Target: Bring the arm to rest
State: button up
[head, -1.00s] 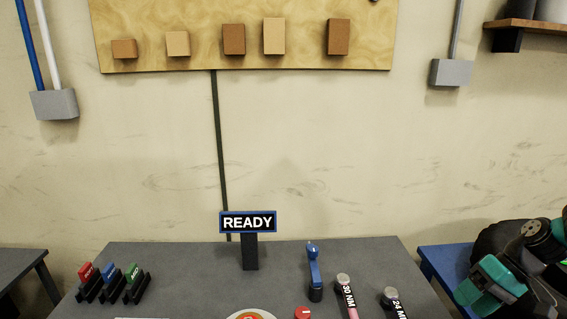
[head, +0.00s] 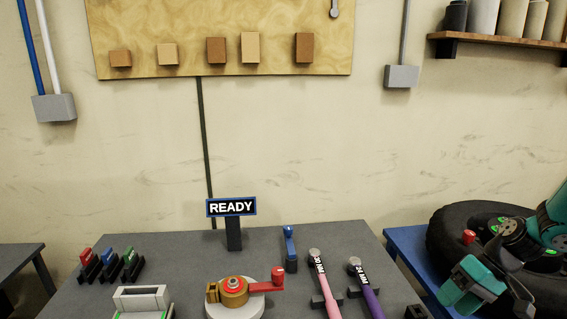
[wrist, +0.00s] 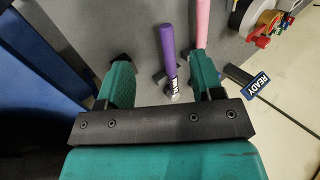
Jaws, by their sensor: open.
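My gripper (head: 480,287) is at the right of the head view, by the right end of the grey bench (head: 330,240). In the wrist view my gripper (wrist: 160,72) has its two green fingers wide apart with nothing held between them. Beyond the gap, a purple-handled torque wrench (wrist: 168,50) and a pink-handled one (wrist: 203,22) lie on the bench. In the head view the pink wrench (head: 325,285) and the purple wrench (head: 366,288) rest in black holders, apart from my gripper.
A black tyre (head: 445,235) lies on a blue table (head: 405,245) close behind my arm. The bench holds a READY sign (head: 232,208), a blue-handled tool (head: 290,250), a round fixture with a red lever (head: 268,285), a grey block (head: 142,298) and several coloured clips (head: 110,265).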

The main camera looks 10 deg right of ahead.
jog(key=s+a+r+n+h, duration=0.2)
jog(key=a+r+n, duration=0.2)
jog(key=a+r, duration=1.05)
jog(key=s+a+r+n+h, duration=0.1)
jog(key=s+a+r+n, duration=0.2)
jog(key=s+a, duration=0.9)
notch_tip(320, 180, up, 3)
jog(key=shift+s+f, duration=0.2)
jog(key=shift+s, duration=0.95)
